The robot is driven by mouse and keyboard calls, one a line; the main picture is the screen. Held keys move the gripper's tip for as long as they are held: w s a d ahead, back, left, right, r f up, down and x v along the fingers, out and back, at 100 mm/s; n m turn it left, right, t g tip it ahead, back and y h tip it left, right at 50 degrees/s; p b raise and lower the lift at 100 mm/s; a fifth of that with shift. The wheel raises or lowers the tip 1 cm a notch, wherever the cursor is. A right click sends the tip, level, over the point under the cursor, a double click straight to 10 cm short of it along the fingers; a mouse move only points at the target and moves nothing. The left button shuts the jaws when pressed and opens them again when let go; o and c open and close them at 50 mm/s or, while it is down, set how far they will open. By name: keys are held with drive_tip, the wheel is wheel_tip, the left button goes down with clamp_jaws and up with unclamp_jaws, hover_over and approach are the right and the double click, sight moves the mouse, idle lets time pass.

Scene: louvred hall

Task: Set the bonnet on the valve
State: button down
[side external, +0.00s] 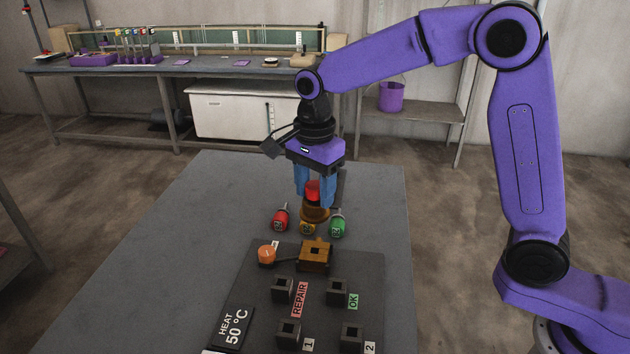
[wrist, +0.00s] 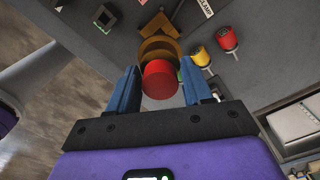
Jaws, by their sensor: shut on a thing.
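The bonnet is a round brass-brown piece (side external: 316,214) with a red top (side external: 313,188). My gripper (side external: 314,195) points down, its blue fingers shut on the bonnet, which appears held above the table behind the valve. The valve (side external: 315,256) is a brass block with a dark square opening, on the dark board. In the wrist view, the red top (wrist: 160,80) sits between the fingers of my gripper (wrist: 160,88), the brass flange (wrist: 160,47) shows beyond it, and part of the valve (wrist: 154,24) shows past that. The bonnet's underside is hidden.
Red (side external: 281,217), yellow (side external: 307,228) and green (side external: 338,225) handled tools stand close behind the valve. An orange knob (side external: 266,254) is left of it. Several black square sockets (side external: 282,291) stand in front on the board. The grey table (side external: 205,220) is clear at left.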

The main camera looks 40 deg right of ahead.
sight(315, 207)
drive_tip(key=shift+f, duration=2.25)
drive_tip(key=shift+f, duration=0.1)
drive_tip(key=shift+f, duration=2.4)
drive_tip(key=shift+c, duration=2)
unclamp_jaws()
drive_tip(key=shift+r, duration=0.1)
drive_tip(key=shift+r, duration=2.4)
